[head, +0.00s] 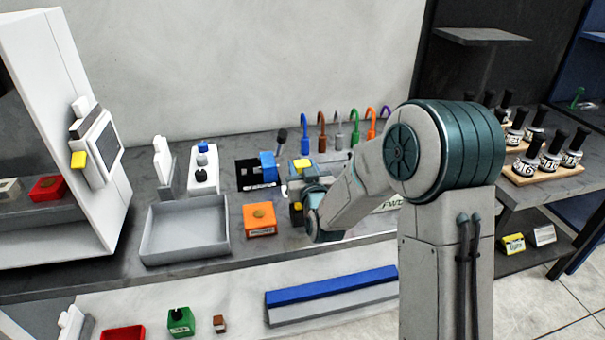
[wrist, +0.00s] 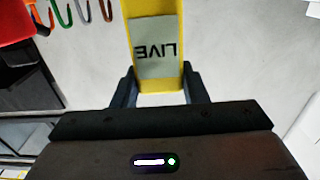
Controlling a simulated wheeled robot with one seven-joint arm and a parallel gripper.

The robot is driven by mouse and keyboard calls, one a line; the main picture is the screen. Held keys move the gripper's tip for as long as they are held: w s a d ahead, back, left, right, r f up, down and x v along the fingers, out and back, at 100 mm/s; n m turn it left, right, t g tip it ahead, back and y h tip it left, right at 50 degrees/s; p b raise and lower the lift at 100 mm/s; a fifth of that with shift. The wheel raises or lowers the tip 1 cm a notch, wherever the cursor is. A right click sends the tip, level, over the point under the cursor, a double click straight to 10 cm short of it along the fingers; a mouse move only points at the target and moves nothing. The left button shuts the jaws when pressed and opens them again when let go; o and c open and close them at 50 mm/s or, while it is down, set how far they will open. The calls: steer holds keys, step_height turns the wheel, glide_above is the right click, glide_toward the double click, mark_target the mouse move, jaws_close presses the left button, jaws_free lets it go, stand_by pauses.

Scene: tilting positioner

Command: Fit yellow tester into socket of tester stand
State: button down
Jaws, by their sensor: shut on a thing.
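The yellow tester (wrist: 158,90) is between the two dark fingers of my gripper (wrist: 160,85) in the wrist view. It has a pale label reading LIVE, upside down there, and runs off the top edge of the picture. My gripper is shut on it. In the head view my gripper (head: 300,188) is over the counter, right of a black-and-blue fixture (head: 268,166), partly hidden by my arm. Yellow patches show near it, but which is the tester is unclear. I cannot pick out the tester stand or its socket with certainty.
A grey open tray (head: 184,252) and an orange box (head: 259,221) stand at the counter's front. Several coloured hooks (head: 338,130) line the back. A white stand (head: 203,168) holds blue and black parts. Labelled bottles (head: 550,155) stand on the right.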

steer(key=shift+f, duration=1.35)
steer(key=c, duration=0.9)
jaws_free()
steer(key=shift+o, duration=0.2)
steer(key=shift+r, duration=0.15)
steer(key=b+v, duration=0.6)
steer(key=v, duration=0.6)
steer(key=shift+d+r, duration=0.1)
